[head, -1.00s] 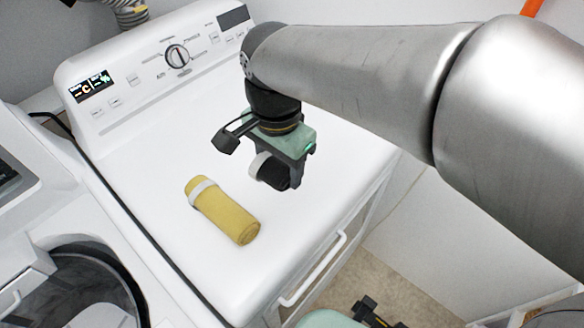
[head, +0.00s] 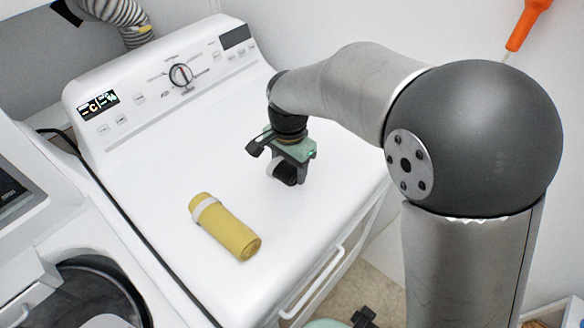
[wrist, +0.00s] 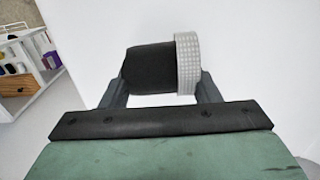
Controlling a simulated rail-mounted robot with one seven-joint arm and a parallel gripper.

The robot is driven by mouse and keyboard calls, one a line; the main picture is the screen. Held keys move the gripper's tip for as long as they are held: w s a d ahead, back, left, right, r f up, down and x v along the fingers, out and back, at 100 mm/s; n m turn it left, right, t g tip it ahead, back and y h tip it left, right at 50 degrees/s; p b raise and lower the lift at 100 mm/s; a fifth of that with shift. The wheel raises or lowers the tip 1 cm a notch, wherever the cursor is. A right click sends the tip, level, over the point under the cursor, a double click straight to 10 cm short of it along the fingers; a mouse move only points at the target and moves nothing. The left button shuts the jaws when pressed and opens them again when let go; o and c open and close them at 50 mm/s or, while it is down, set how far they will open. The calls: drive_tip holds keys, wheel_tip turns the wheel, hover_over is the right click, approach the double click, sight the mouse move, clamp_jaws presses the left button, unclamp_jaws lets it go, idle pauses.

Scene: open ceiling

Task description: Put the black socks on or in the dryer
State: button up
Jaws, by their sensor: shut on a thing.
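The black socks (head: 284,173) are a small dark roll with a pale band, held between the fingers of my gripper (head: 288,168). In the wrist view the black socks (wrist: 148,68) lie crosswise between the two fingers, the pale ribbed band at the right end. My gripper is shut on them. It is over the right part of the white dryer's top (head: 165,190). I cannot tell whether the roll touches the surface or hangs just above it.
A yellow rolled bundle with a white band (head: 228,230) lies on the dryer top, left of and nearer than my gripper. A control panel with a dial (head: 181,75) rises at the back. A washer with a round opening (head: 95,290) stands at the left. The dryer top between is clear.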

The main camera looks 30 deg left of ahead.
sight(290, 176)
drive_tip(key=shift+w+f, duration=0.25)
drive_tip(key=shift+f, duration=1.5)
drive_tip(key=shift+f, duration=0.1)
drive_tip(key=shift+f, duration=0.2)
drive_tip(key=o, duration=1)
drive_tip(key=shift+r, duration=0.1)
wheel_tip(290, 176, up, 12)
drive_tip(key=shift+r+b, duration=0.2)
drive_tip(key=shift+b, duration=0.3)
